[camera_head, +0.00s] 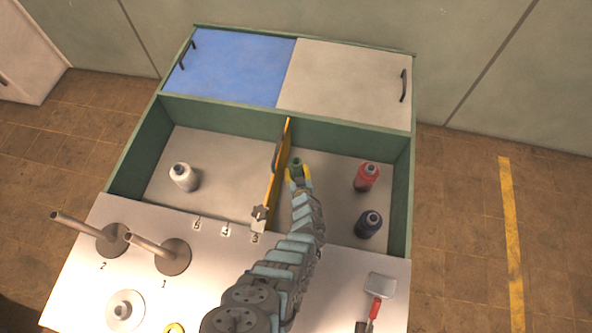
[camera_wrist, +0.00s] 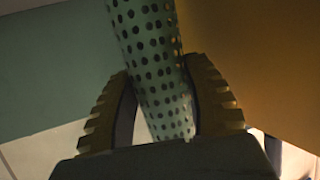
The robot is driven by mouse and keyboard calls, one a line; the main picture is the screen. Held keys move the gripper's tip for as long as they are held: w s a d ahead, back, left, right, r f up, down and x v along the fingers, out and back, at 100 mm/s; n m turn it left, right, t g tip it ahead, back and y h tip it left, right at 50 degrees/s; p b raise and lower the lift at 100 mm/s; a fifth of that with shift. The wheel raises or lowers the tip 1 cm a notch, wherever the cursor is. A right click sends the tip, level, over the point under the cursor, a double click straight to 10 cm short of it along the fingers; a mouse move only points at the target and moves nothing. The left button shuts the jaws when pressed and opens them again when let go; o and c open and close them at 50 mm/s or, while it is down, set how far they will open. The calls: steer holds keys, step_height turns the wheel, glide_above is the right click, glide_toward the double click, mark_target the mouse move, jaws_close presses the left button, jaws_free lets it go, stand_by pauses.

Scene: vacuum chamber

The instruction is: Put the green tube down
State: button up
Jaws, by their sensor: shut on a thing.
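The green tube (camera_wrist: 152,45) has a perforated wall with dark round holes. In the wrist view it stands between the two ridged fingers of my gripper (camera_wrist: 163,85), which is shut on it. In the head view, only the green top of the tube (camera_head: 296,163) shows between the yellow fingertips of my gripper (camera_head: 299,173). My gripper is inside the open green-walled box, just right of the yellow divider. My arm and fingers hide the lower tube, and I cannot tell whether it touches the floor.
The yellow divider (camera_head: 277,178) splits the box (camera_head: 131,155). A white bottle (camera_head: 184,177) stands left; a red bottle (camera_head: 367,177) and a dark blue one (camera_head: 369,223) stand right. Two posts (camera_head: 173,257) and a scraper (camera_head: 376,300) are on the white table. Left floor is mostly clear.

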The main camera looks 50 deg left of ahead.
mark_target(297, 174)
steer(key=shift+f+b, duration=0.4)
steer(key=shift+f, duration=0.1)
steer(key=o, duration=1.1)
steer(key=shift+r, duration=0.1)
steer(key=shift+r+p, duration=0.65)
steer(key=shift+p, duration=0.1)
steer(key=p+v, duration=0.2)
steer(key=v, duration=0.1)
steer(key=shift+d+r+p, duration=0.1)
steer(key=shift+d+p, duration=0.05)
steer(key=shift+p, duration=0.15)
steer(key=shift+s+d, duration=0.25)
steer(key=shift+d, duration=0.05)
